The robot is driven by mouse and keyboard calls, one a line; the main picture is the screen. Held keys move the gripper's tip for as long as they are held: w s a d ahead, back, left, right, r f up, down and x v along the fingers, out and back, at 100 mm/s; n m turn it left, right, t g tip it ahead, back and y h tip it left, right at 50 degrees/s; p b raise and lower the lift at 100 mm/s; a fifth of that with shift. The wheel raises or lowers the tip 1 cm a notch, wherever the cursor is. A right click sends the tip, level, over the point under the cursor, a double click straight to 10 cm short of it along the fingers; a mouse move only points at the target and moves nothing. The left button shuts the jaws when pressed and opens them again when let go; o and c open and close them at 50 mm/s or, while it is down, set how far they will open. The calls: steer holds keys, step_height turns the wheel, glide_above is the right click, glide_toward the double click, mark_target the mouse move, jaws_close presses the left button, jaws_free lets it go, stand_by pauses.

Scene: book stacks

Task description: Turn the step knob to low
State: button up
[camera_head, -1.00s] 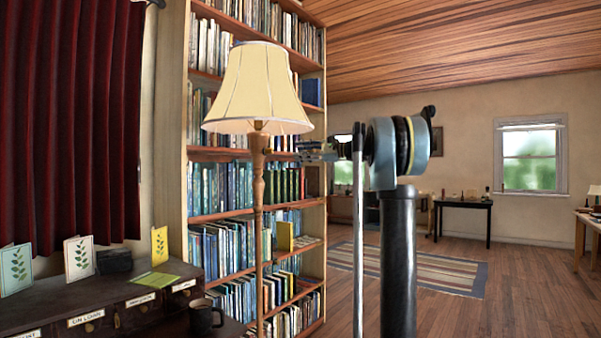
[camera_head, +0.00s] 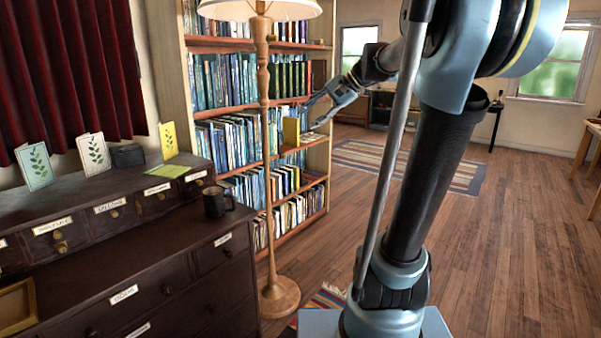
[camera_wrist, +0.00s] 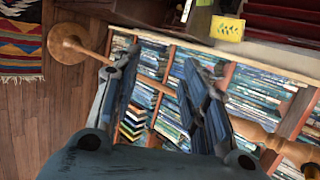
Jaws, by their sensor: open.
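I cannot make out a step knob in either view. A floor lamp (camera_head: 263,150) with a cream shade (camera_head: 260,9) and a turned wooden pole stands before the bookcase; the shade's top is cut off by the frame. In the wrist view its round wooden base (camera_wrist: 75,42) is at upper left, and its pole runs down to the right, partly hidden behind my fingers. My gripper (camera_head: 313,112) is right of the lamp pole in the head view, apart from it, with fingers spread and empty. It also shows in the wrist view (camera_wrist: 158,66).
The bookcase (camera_head: 187,70) stands behind the lamp. A dark drawer cabinet (camera_head: 190,283) at left carries a dark mug (camera_head: 217,202), cards and a small black box (camera_head: 128,155). Open wooden floor (camera_head: 530,230) and a striped rug (camera_head: 455,175) lie to the right.

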steer(key=s+d+f+n+h, duration=0.2)
steer(key=s+d+f, duration=0.3)
steer(key=s+f, duration=0.3)
steer(key=s+d+f+n+h, duration=0.2)
steer(key=s+d+f+h, duration=0.2)
steer(key=s+f, duration=0.4)
steer(key=s+d+f+n+h, duration=0.2)
steer(key=s+d+f, duration=0.4)
steer(key=f, duration=1)
steer(key=s+h, duration=0.1)
steer(key=s, duration=0.2)
steer(key=shift+f+g, duration=0.2)
steer(key=shift+g, duration=0.2)
steer(key=shift+s+d, duration=0.1)
